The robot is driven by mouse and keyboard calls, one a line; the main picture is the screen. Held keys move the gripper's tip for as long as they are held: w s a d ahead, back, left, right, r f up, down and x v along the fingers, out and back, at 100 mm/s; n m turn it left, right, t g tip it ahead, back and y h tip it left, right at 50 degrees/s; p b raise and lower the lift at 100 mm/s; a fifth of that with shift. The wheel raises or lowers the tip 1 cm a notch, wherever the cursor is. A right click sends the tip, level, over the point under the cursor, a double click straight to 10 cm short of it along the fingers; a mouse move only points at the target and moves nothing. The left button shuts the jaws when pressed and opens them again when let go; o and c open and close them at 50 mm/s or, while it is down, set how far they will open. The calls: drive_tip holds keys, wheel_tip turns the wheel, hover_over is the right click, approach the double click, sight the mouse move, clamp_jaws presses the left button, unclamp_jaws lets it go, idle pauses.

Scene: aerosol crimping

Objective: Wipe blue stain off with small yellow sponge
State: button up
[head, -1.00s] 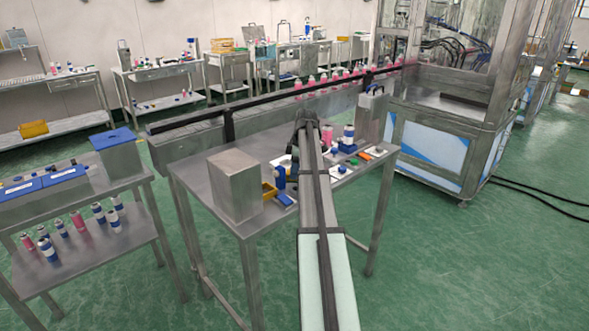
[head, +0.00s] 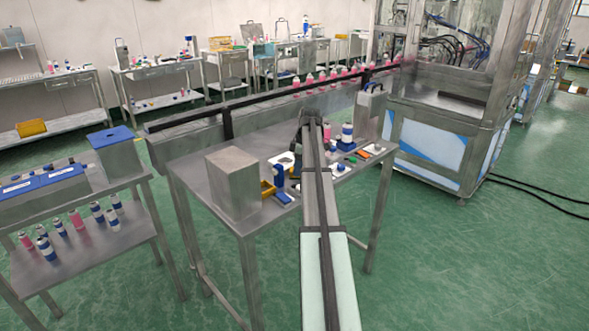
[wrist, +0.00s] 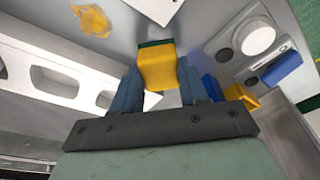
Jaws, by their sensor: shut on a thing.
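A small yellow sponge (wrist: 157,68) with a dark green layer on one edge is between the fingers of my gripper (wrist: 160,88) in the wrist view. The gripper is shut on it. A yellow stain (wrist: 92,20) lies on the grey metal tabletop, up and left of the sponge and apart from it. I cannot make out a blue stain in either view. In the head view my arm covers part of the steel table (head: 190,178), and the sponge is hidden there.
A white tray (wrist: 60,80) with compartments is at the left in the wrist view. A blue block (wrist: 282,68) and a yellow bin (wrist: 242,95) are at the right. In the head view a steel box (head: 233,182) stands left of my arm, and a conveyor runs behind.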

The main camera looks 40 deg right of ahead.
drive_tip(key=shift+d, duration=1.9)
drive_tip(key=shift+a, duration=1.65)
drive_tip(key=shift+a+f, duration=0.1)
drive_tip(key=shift+a, duration=1.4)
drive_tip(key=shift+d, duration=3.2)
